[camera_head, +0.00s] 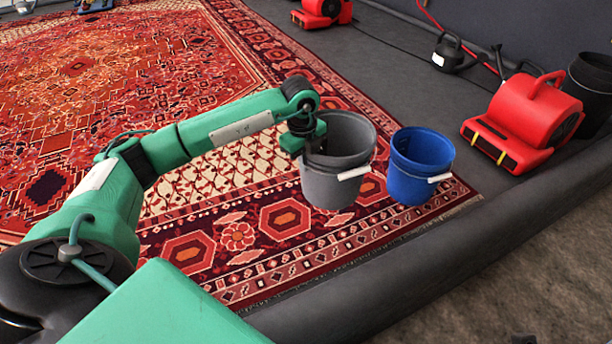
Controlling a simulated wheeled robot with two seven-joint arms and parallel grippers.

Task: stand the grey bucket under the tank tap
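The grey bucket (334,188) is in the middle of the head view, with its mouth up and a white grip on its handle. My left gripper (316,145) is at the left side of its rim, with dark fingers on the bucket wall; it looks shut on the rim. The fingertips are partly hidden, and I cannot tell whether the bucket rests on the rug or hangs just above it. No tank or tap shows in this view. My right gripper is out of view.
A blue bucket (418,172) stands close to the right of the grey one. The patterned rug (90,90) spreads left. A red blower (525,120), a black kettle-like object (449,55) and a dark bin (592,88) are at the right. A thick dark kerb (400,275) crosses the front.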

